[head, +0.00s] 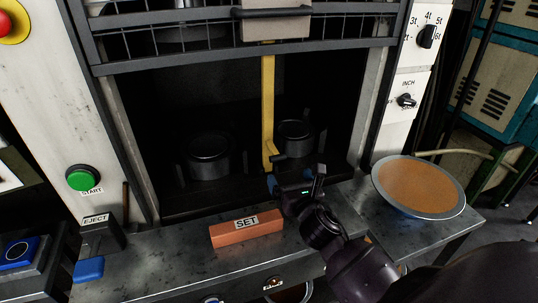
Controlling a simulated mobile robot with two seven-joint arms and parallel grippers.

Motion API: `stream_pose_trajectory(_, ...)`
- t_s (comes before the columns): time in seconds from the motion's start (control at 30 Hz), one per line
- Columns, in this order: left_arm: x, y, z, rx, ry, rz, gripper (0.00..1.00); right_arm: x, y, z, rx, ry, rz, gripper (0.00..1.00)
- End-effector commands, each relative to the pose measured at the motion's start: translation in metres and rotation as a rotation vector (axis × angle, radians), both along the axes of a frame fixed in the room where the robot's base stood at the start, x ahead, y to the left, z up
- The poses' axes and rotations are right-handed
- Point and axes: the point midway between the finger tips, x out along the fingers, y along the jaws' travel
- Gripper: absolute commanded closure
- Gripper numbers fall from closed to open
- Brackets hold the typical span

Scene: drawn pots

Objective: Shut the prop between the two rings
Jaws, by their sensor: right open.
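The yellow prop (268,100) stands upright in the dark press opening, with its lower end bent to the right. My left gripper is out of view.
An orange block marked SET (246,228) lies on the front ledge. A grey-rimmed dish (419,186) with an orange-brown inside sits at the right. A barred guard (180,47) with a dark handle (271,13) spans above the opening. The green START button (83,178) is at left.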

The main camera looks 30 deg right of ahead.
Motion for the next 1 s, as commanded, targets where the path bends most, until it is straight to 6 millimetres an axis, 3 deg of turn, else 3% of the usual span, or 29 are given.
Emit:
stream_pose_trajectory(0.27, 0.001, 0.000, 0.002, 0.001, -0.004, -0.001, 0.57, 0.007, -0.001, 0.000, -0.079, 0.019, 0.000, 0.03)
stream_pose_trajectory(0.7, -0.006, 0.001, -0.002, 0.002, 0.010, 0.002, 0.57, 0.073, -0.017, 0.000, -0.075, 0.018, 0.000, 0.03)
stream_pose_trajectory(1.0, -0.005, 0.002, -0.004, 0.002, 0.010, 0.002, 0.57, 0.102, -0.024, 0.000, -0.075, 0.019, 0.001, 0.03)
